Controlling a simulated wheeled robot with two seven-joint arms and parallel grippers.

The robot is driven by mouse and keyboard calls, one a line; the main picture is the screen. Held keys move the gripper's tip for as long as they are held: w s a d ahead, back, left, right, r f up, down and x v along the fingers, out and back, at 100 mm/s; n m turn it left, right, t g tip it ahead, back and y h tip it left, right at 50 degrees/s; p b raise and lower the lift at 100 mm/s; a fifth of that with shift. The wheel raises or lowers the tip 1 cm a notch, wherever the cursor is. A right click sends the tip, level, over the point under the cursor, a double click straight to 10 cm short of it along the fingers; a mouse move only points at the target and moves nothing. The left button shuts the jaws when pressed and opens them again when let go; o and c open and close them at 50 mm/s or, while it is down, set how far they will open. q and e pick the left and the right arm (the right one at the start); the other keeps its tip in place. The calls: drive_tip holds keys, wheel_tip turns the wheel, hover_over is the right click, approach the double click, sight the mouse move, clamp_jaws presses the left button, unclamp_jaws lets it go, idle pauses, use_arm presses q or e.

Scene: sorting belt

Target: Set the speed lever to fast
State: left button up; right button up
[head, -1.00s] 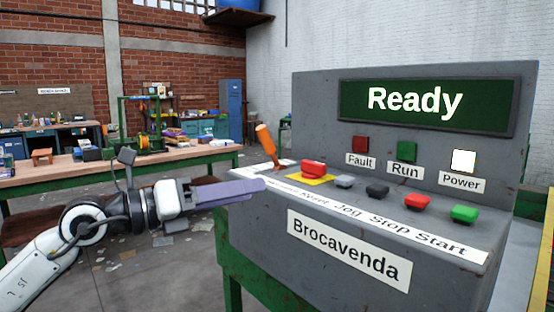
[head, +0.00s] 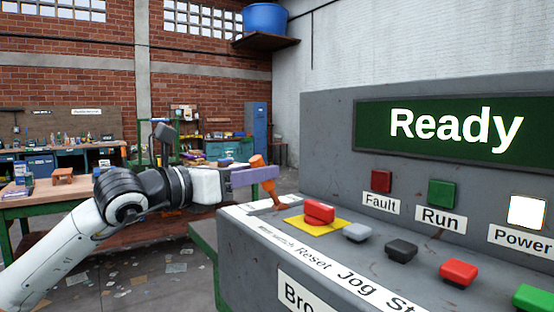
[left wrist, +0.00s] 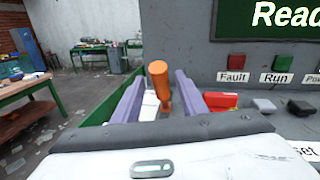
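The speed lever is an orange handle (head: 267,180) on the left end of the grey control panel (head: 330,97), leaning up and to the left in the head view. My left gripper (head: 256,176) is at the lever. In the left wrist view the orange lever (left wrist: 160,84) stands between the two purple fingers of my left gripper (left wrist: 161,97), with a visible gap on each side. The fingers are open. The lever's base is partly hidden, and its label cannot be read. My right gripper is not in view.
A red button on a yellow plate (head: 319,211) sits just right of the lever. Grey (head: 356,232), black (head: 401,248) and red (head: 458,271) buttons follow along the panel. The display (head: 440,128) reads "Ready". The white Power lamp (head: 527,212) is lit. A workbench (head: 30,205) stands at the left.

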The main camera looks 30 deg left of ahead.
use_arm(q)
drive_tip(key=p+x, duration=0.2)
drive_tip(key=x, duration=0.3)
drive_tip(key=shift+r, duration=0.15)
drive_tip(key=shift+w+d, duration=0.15)
drive_tip(key=shift+w, duration=0.3)
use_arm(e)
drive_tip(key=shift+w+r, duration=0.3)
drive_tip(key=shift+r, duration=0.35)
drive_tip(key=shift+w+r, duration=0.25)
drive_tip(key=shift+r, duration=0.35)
use_arm(q)
clamp_jaws()
